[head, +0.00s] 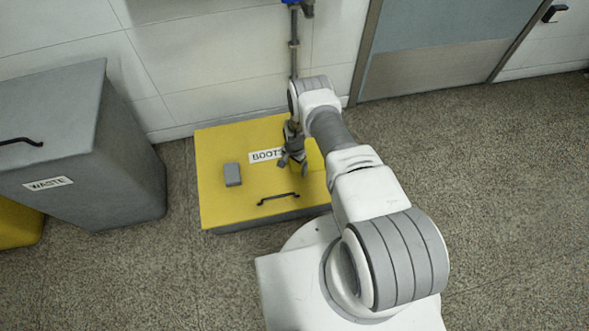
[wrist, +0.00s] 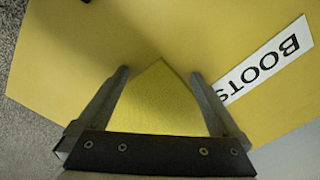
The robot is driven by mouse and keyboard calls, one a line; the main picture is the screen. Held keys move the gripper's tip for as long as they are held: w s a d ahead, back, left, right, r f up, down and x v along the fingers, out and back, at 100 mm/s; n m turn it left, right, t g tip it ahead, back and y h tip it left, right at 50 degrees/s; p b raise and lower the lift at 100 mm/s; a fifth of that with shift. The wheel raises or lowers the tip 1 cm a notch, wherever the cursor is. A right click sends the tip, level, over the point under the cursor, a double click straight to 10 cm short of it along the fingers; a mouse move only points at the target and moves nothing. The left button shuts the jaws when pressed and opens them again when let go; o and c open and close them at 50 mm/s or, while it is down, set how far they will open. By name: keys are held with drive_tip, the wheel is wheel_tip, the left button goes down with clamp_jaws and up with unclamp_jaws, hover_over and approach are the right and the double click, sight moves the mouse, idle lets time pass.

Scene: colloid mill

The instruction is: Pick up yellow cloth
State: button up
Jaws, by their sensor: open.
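The yellow cloth (wrist: 160,100) lies on the yellow lid of the boots box (wrist: 90,40). In the wrist view its pointed corner shows between my two fingers. It is slightly brighter than the lid, and its near part is hidden behind my gripper's body. In the head view a bright yellow patch of it (head: 314,156) shows beside my gripper (head: 292,162). My gripper (wrist: 160,75) is open, pointing down over the cloth, with one finger on each side of it. I cannot tell whether the fingers touch the lid.
The boots box (head: 218,205) carries a white "BOOTS" label (head: 264,156), a dark handle (head: 278,198) and a small grey block (head: 232,174). A grey waste bin (head: 130,150) stands to the left. A wall is behind, with a door (head: 440,65) at the right. Floor is clear at right.

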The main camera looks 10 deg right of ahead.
drive_tip(key=shift+c, duration=0.3)
drive_tip(key=shift+f, duration=0.1)
clamp_jaws()
idle(0.5)
wheel_tip(320, 180, up, 12)
drive_tip(key=p, duration=0.8)
wheel_tip(320, 180, up, 9)
drive_tip(key=p, duration=0.6)
